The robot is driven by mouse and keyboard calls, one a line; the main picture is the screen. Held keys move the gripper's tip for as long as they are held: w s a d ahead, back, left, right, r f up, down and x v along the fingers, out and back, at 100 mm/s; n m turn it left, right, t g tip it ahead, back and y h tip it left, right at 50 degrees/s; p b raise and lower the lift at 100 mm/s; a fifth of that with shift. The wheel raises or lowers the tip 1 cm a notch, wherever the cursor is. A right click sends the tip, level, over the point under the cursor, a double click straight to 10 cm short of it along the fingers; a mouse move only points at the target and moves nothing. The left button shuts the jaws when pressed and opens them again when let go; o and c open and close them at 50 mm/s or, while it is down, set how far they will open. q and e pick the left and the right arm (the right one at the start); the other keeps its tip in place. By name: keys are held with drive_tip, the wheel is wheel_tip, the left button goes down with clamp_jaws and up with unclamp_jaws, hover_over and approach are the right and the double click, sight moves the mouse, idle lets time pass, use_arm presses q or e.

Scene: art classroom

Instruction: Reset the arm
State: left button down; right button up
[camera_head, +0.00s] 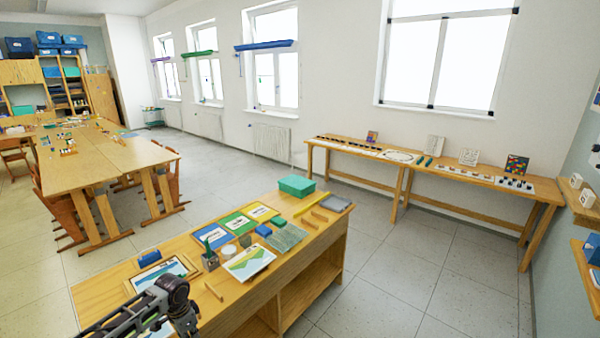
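Part of one of my arms, dark grey and black, comes in from the lower left corner in the head view. It rises to a rounded joint over the near left end of the wooden cabinet (263,281), then bends down out of the picture. No gripper fingers show on it, so my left gripper is not visible. My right arm and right gripper are not in the picture.
A green box (296,186), blue blocks, cards and a landscape picture (249,263) lie on the cabinet top. Long tables (90,165) stand left, a display bench (432,167) along the wall. Floor between is clear.

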use_arm(q)
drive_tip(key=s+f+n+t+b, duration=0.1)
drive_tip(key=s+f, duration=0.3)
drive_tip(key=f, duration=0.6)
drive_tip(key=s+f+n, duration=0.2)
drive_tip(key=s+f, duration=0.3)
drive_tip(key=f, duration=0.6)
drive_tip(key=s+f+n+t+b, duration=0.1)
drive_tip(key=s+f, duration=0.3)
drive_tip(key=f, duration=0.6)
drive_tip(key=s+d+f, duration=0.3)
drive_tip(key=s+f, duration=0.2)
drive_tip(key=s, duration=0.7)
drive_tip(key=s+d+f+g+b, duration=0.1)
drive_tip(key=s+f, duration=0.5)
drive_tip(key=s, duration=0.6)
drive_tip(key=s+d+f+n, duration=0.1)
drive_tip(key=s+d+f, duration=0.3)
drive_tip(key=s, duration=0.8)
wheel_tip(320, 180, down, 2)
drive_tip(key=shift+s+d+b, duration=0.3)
drive_tip(key=shift+b, duration=0.1)
